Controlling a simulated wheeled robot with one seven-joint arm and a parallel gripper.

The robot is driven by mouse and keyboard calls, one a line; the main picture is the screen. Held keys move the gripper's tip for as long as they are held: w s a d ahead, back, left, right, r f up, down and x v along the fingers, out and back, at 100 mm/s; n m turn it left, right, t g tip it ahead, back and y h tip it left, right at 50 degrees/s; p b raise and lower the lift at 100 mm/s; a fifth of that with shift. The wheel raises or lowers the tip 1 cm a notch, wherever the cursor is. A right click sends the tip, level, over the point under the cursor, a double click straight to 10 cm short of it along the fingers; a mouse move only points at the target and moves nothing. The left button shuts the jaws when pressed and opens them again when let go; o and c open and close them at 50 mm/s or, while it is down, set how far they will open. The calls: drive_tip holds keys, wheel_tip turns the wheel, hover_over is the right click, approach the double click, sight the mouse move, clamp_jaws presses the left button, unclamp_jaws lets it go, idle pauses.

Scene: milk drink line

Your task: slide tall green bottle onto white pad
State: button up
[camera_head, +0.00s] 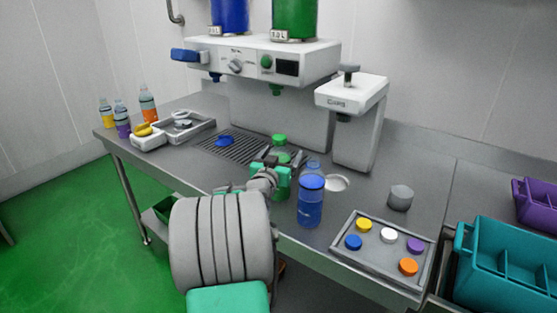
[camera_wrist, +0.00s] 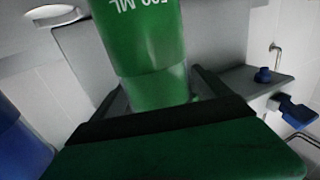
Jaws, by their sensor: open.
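The tall green bottle (camera_head: 281,157) stands upright on the steel counter in front of the dispenser, partly hidden by my gripper. In the wrist view the green bottle (camera_wrist: 145,55), with "500 ML" on it, stands between my fingers. My gripper (camera_head: 278,162) is open around it; whether a finger touches it I cannot tell. The round white pad (camera_head: 337,183) lies flat and empty on the counter, right of the green bottle, below the capping machine. A pale oval, likely the pad (camera_wrist: 54,12), shows at the wrist view's top left.
A blue bottle (camera_head: 311,203) stands close to my gripper's right, nearer the front edge. The capping machine (camera_head: 352,110) rises behind the pad. A grey cylinder (camera_head: 401,197) and a tray of coloured caps (camera_head: 342,242) are further right. A drip grate (camera_head: 236,151) is left.

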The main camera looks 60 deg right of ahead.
drive_tip(key=shift+d, duration=0.1)
clamp_jaws()
idle(0.9)
